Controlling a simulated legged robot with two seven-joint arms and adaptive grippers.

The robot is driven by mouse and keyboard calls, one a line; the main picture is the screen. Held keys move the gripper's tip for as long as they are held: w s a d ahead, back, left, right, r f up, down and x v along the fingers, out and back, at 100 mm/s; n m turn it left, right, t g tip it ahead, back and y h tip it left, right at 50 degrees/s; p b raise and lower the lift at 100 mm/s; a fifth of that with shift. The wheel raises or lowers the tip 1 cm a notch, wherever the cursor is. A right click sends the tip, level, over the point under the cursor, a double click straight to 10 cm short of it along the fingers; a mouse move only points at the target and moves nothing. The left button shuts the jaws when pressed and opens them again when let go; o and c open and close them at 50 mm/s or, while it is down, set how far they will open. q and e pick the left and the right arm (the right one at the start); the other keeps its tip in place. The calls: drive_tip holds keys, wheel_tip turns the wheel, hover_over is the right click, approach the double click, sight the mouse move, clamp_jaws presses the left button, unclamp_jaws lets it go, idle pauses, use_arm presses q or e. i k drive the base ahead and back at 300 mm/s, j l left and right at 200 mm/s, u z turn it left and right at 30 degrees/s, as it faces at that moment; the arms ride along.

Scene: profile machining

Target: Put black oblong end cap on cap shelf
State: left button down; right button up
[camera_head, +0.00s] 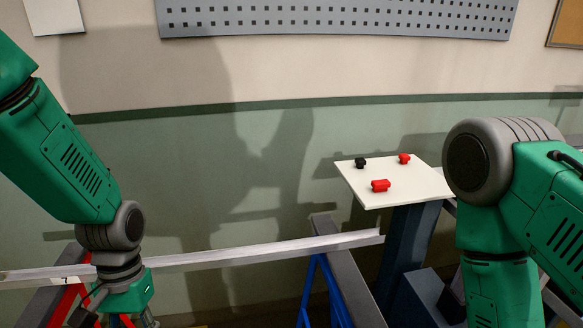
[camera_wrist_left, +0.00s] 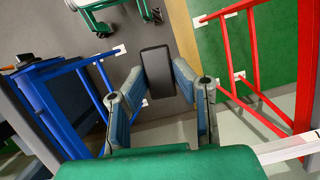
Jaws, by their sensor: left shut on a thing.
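A black oblong end cap (camera_wrist_left: 156,70) shows in the left wrist view between the fingertips of my left gripper (camera_wrist_left: 158,82), which is shut on it. In the head view my left arm reaches down at the left, and the held cap is out of sight below the picture. The white cap shelf (camera_head: 425,180) stands at the right on a dark post, well away from my left gripper. A small black cap (camera_head: 360,162) and two red caps (camera_head: 380,185) (camera_head: 404,158) lie on it. My right arm shows at the right, but its gripper is out of view.
A long pale metal profile (camera_head: 260,254) lies across supports between my left arm and the shelf. A blue stand (camera_head: 322,290) is under it. Red frames (camera_wrist_left: 300,80) and blue frames (camera_wrist_left: 50,95) show in the wrist view. The front part of the shelf is clear.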

sight(428, 184)
drive_tip(key=i+z, duration=0.1)
drive_tip(key=z, duration=0.35)
drive_tip(key=i+j+z, duration=0.1)
drive_tip(key=z, duration=0.35)
drive_tip(key=i+j+z, duration=0.1)
drive_tip(key=j+z, duration=0.15)
drive_tip(key=z, duration=0.2)
